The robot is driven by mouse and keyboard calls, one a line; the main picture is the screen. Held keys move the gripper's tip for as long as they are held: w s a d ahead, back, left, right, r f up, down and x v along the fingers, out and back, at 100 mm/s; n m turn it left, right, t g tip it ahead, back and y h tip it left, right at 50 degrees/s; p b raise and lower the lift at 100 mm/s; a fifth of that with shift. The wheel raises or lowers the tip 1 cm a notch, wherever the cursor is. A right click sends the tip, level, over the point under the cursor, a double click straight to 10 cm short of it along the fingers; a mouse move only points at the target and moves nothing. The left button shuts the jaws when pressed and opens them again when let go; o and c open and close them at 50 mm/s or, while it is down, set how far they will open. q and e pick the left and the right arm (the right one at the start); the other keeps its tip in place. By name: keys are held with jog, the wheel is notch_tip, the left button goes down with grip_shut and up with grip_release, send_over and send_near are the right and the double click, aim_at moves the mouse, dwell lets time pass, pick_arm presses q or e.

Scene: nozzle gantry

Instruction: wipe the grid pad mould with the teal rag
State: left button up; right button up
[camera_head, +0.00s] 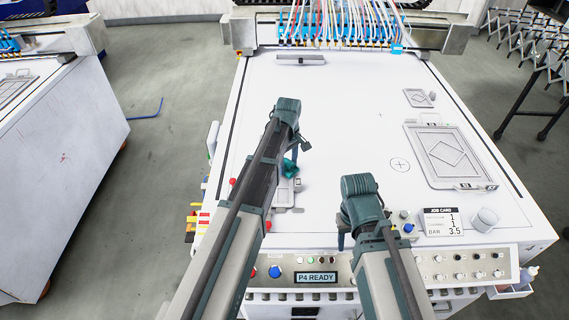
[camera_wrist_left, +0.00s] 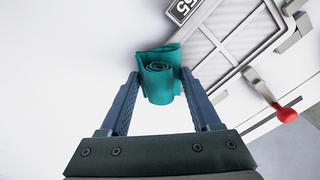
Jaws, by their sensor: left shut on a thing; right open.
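The teal rag (camera_head: 290,167) is rolled up. In the left wrist view the rag (camera_wrist_left: 160,78) sits between the fingers of my left gripper (camera_wrist_left: 162,88), which is shut on it. The grid pad mould (camera_wrist_left: 220,40) lies just to the right of the rag in that view, with a dark number plate at its edge. In the head view the mould (camera_head: 286,190) is largely hidden by my left arm. I cannot tell whether the rag touches the table surface. My right gripper (camera_head: 345,238) is over the front of the table, mostly hidden by its own arm, and holds nothing visible.
A larger mould with a diamond pattern (camera_head: 448,157) lies at the right, with a small plate (camera_head: 418,98) behind it. A job card (camera_head: 442,222) and a white knob-like cylinder (camera_head: 485,219) stand at front right. Nozzles and hoses (camera_head: 335,28) span the back. The table centre is clear.

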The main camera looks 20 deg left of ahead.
pick_arm(q)
jog(key=shift+s+a, duration=0.25)
jog(key=shift+a, duration=0.65)
jog(key=shift+s+a, duration=0.25)
jog(key=shift+a, duration=0.65)
pick_arm(e)
jog(key=shift+d+f, duration=0.1)
pick_arm(q)
jog(key=shift+s+a, duration=0.2)
jog(key=shift+a, duration=0.75)
jog(key=shift+s+a, duration=0.2)
jog(key=shift+a, duration=0.75)
jog(key=shift+r, duration=0.15)
pick_arm(e)
jog(key=shift+r, duration=0.2)
pick_arm(q)
notch_tip(320, 180, up, 6)
jog(key=p, duration=0.6)
jog(key=shift+d, duration=0.1)
pick_arm(e)
notch_tip(320, 180, up, 6)
jog(key=shift+f, duration=0.1)
pick_arm(q)
notch_tip(320, 180, up, 3)
jog(key=p, duration=0.3)
pick_arm(e)
notch_tip(320, 180, up, 3)
jog(key=shift+r, duration=0.1)
